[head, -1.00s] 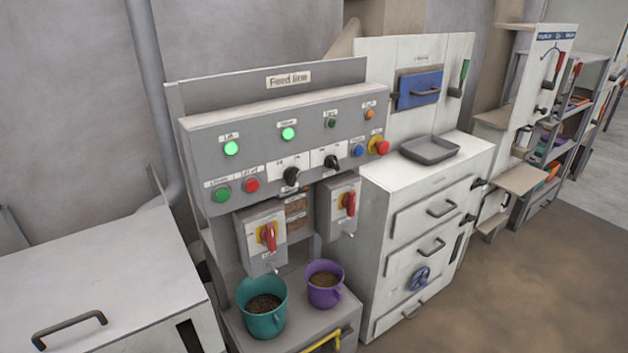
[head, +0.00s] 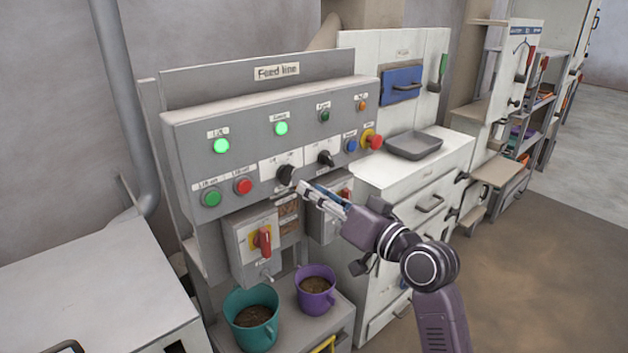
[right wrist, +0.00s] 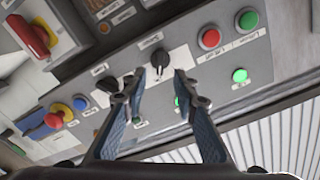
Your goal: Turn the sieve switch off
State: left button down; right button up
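The grey feed line panel (head: 300,105) carries two black rotary switches on white plates. The left switch (head: 287,175) sits below the lit green lamp (head: 281,128), which seems to be labelled for the sieve, though the lettering is hard to read. The right switch (head: 325,158) is the other one. My right gripper (head: 304,187) is just in front of the left switch. In the right wrist view the gripper (right wrist: 159,74) is open, its fingertips on either side of that switch (right wrist: 159,60) in the picture; contact cannot be told. My left gripper is not in view.
A red emergency knob (head: 373,141) is at the panel's right. A red-handled isolator (head: 263,241) hangs below. Teal (head: 252,320) and purple (head: 316,290) buckets stand underneath.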

aim_at(291, 177)
jog(key=p+x, duration=0.1)
jog(key=x, duration=0.6)
jog(key=shift+a+r+p, duration=0.1)
jog(key=shift+p, duration=0.25)
jog(key=shift+w+a, duration=0.15)
jog(key=shift+w, duration=0.1)
grip_shut()
